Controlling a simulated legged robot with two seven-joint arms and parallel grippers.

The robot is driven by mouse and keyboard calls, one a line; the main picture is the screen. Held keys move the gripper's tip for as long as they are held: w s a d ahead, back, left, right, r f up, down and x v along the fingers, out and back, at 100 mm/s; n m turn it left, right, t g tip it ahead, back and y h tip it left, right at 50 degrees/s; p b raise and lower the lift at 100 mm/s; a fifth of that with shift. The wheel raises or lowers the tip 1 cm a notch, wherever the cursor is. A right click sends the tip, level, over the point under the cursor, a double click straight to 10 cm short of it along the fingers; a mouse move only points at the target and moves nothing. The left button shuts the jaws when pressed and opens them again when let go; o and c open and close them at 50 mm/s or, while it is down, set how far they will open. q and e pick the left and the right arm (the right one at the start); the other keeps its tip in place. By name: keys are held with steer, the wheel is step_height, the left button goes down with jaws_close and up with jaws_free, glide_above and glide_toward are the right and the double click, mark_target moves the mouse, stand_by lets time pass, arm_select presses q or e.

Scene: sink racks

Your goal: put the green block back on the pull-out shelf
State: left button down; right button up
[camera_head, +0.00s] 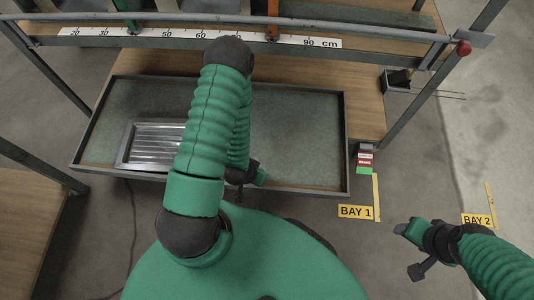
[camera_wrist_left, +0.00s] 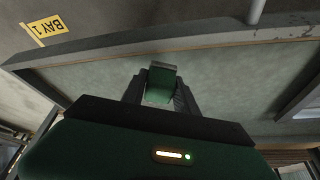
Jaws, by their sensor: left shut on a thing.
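The green block (camera_wrist_left: 161,82), with a paler end face, is held between the two dark fingers of my left gripper (camera_wrist_left: 160,97) in the left wrist view. In the head view my left gripper (camera_head: 245,176) is over the front right part of the pull-out shelf (camera_head: 305,145), partly behind my own arm. The shelf's grey-green surface and raised rim lie behind the block in the wrist view. I cannot tell whether the block touches the surface. My right gripper (camera_head: 415,250) is off to the right over the floor, away from the shelf; its finger opening is unclear.
A ribbed metal tray (camera_head: 150,143) lies on the left half of the shelf. A ruler rail (camera_head: 130,38) and a round bar (camera_head: 340,22) cross above the back. A rack post with a red knob (camera_head: 463,48) stands right. The shelf's right half looks clear.

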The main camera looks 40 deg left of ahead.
arm_select(q)
steer(key=w+b, duration=0.1)
steer(key=w, duration=0.2)
steer(key=w+b, duration=0.1)
steer(key=w, duration=0.2)
steer(key=w+f+b, duration=0.1)
steer(key=w, duration=0.3)
steer(key=shift+w+a, duration=0.1)
steer(key=shift+w+f+b, duration=0.15)
steer(key=shift+w+b, duration=0.25)
steer(key=shift+w, duration=0.25)
step_height(320, 180, down, 4)
steer(key=b, duration=0.3)
steer(key=shift+s, duration=0.15)
steer(key=shift+r, duration=0.4)
steer(key=c, duration=0.9)
jaws_free()
steer(key=shift+f, duration=0.1)
steer(key=shift+c, duration=0.2)
